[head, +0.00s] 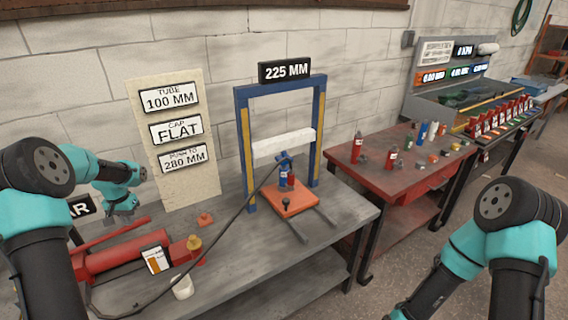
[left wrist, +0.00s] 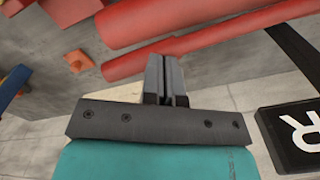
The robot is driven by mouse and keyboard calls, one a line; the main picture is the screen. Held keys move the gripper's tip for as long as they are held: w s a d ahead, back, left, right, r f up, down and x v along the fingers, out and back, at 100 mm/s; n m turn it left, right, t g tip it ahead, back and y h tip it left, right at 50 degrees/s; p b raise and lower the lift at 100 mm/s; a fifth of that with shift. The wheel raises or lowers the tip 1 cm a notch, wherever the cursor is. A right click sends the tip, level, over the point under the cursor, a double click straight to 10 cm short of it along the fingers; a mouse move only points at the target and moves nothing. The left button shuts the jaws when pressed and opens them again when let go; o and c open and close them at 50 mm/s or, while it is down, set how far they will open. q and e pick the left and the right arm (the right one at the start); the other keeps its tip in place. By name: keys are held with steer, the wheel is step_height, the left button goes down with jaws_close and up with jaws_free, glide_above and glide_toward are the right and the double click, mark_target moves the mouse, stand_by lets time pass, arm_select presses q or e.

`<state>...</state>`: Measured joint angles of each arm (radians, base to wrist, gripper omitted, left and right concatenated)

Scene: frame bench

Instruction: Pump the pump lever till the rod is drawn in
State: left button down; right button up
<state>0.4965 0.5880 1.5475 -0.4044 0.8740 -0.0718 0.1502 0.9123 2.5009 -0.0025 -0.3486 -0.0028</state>
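The red pump (head: 125,262) lies on the grey bench at the lower left, and its long red pump lever (head: 108,236) lies along it, low and nearly level. The lever also shows in the left wrist view (left wrist: 215,42). My left gripper (head: 124,217) hangs just behind the lever; in the left wrist view its fingers (left wrist: 165,62) are together with nothing between them, and contact with the lever is unclear. A black hose runs to the small blue cylinder (head: 284,174) in the blue press frame (head: 245,150). The rod is too small to tell. My right gripper is out of view.
The press holds a white crossbar (head: 284,142) and an orange plate (head: 295,201) under a "225 MM" sign (head: 285,70). A white cup (head: 183,287) stands by the pump. A red table (head: 400,182) stands right.

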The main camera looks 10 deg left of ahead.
arm_select(q)
step_height(320, 180, down, 2)
steer(key=shift+s+f, duration=0.1)
steer(key=shift+f, duration=0.15)
steer(key=shift+r, duration=4.4)
steer(key=shift+r, duration=2.5)
